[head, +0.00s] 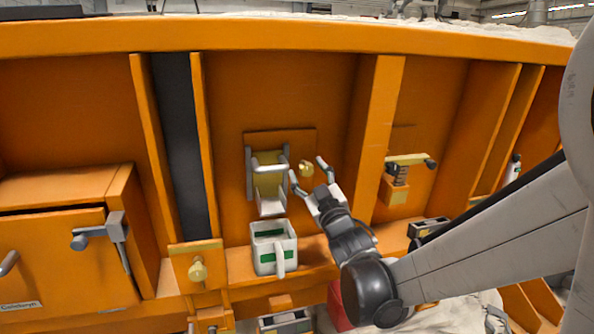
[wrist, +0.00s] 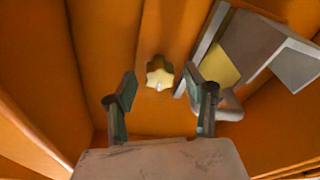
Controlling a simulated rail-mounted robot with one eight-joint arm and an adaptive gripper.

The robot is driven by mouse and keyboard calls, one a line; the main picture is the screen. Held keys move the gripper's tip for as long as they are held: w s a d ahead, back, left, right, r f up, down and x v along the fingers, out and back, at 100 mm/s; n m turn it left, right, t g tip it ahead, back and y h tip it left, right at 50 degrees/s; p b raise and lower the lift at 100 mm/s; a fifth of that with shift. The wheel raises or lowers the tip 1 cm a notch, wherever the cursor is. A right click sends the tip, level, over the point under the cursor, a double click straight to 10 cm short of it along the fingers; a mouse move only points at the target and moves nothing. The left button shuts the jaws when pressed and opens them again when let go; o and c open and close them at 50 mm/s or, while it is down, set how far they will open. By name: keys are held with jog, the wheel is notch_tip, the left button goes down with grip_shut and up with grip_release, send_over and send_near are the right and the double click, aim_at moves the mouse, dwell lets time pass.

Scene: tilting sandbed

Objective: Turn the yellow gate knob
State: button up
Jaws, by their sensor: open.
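The yellow gate knob (head: 306,169) is a small star-shaped knob on the orange panel, just right of the grey and yellow gate chute (head: 268,173). In the wrist view the knob (wrist: 159,73) shows ahead of my gripper, between the directions of its two fingers. My gripper (head: 308,172) is open and empty, its fingers apart on either side of the knob in the head view. In the wrist view my gripper (wrist: 158,92) appears short of the knob; I cannot tell the exact gap. The right finger appears close to the chute (wrist: 225,60).
A white and green container (head: 273,248) with a handle stands on the ledge below the chute. A yellow round knob (head: 198,270) on a plate is lower left. Orange ribs flank the panel.

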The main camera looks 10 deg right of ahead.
jog(key=v, duration=1)
jog(key=shift+s+f, duration=0.15)
jog(key=shift+s, duration=0.25)
jog(key=shift+d, duration=0.1)
